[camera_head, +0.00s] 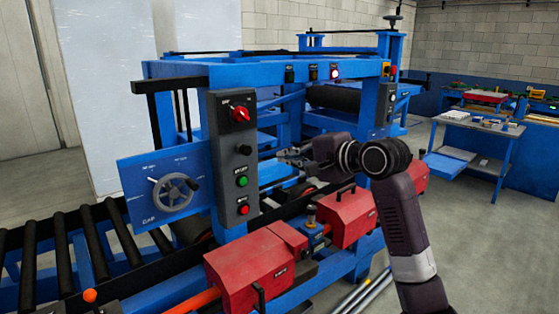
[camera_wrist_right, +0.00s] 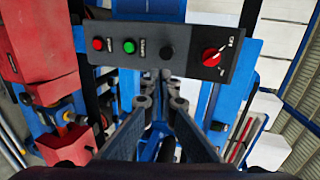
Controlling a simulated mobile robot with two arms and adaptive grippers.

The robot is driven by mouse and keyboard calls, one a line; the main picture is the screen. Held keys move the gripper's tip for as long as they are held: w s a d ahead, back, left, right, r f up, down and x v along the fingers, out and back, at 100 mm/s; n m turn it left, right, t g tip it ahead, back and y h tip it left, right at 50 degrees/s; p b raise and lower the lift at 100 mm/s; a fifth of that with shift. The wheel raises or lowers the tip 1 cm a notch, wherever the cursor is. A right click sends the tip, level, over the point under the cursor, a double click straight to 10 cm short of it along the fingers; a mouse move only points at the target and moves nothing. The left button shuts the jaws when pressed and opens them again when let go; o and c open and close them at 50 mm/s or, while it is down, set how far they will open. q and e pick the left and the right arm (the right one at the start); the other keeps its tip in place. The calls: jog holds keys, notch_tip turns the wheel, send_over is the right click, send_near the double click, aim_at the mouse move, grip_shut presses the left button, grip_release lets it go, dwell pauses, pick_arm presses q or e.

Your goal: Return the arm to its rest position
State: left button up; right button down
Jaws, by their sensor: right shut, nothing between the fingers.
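My right arm (camera_head: 405,225) comes up from the lower right in the head view and bends left at the wrist. Its gripper (camera_head: 284,157) points left toward the blue machine, to the right of the grey control box (camera_head: 232,160). It is shut and empty. In the right wrist view the gripper's fingers (camera_wrist_right: 162,92) reach toward the control box (camera_wrist_right: 165,48), which has a red rotary switch (camera_wrist_right: 212,57), a black knob and green and red buttons. A gap shows between the fingertips and the box, but its depth is hard to tell. My left gripper is not in view.
The blue machine frame (camera_head: 210,68) carries a handwheel panel (camera_head: 140,180) on the left. Red housings (camera_head: 262,265) and black rollers (camera_head: 40,262) lie along its front. A blue workbench (camera_head: 455,140) stands at the right. The floor (camera_head: 480,250) right of my arm is clear.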

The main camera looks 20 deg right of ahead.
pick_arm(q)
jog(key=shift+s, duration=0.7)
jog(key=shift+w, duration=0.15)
